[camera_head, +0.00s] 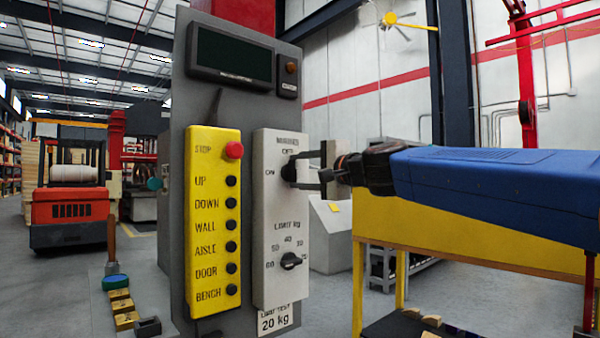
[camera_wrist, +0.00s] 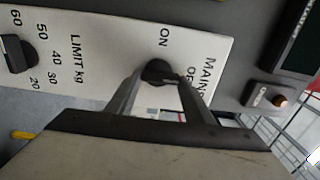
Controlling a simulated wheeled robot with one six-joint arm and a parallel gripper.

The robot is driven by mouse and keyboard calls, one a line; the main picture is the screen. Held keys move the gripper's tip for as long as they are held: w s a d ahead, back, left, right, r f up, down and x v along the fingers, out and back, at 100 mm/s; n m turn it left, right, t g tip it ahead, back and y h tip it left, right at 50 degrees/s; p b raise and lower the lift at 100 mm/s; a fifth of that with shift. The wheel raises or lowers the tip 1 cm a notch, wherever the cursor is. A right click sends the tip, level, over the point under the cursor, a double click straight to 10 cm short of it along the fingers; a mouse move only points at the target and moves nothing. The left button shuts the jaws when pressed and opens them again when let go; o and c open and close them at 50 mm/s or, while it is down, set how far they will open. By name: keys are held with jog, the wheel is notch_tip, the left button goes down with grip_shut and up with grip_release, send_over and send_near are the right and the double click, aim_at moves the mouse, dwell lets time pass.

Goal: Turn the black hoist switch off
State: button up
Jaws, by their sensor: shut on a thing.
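The black hoist switch (camera_head: 290,170) is a round knob on the upper part of a light grey panel (camera_head: 268,215), with ON marked at its left and OFF above it. My gripper (camera_head: 297,173) reaches in from the right and is shut on the switch. In the wrist view the switch (camera_wrist: 157,71) sits between the two finger ends (camera_wrist: 160,78), with the ON and OFF letters beyond it. The fingers hide part of the knob, and I cannot tell which mark it points to.
A second black knob (camera_head: 290,261), marked LIMIT kg, is lower on the same panel. A yellow button box (camera_head: 213,220) with a red stop button (camera_head: 234,150) stands just left. A dark display (camera_head: 232,54) is above. A yellow table (camera_head: 450,235) stands at the right below my arm.

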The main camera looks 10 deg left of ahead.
jog(key=o, duration=1.1)
jog(key=shift+c, duration=0.2)
jog(key=v, duration=1.7)
jog(key=shift+s, duration=0.2)
jog(key=shift+d+f, duration=0.15)
jog(key=shift+d, duration=0.05)
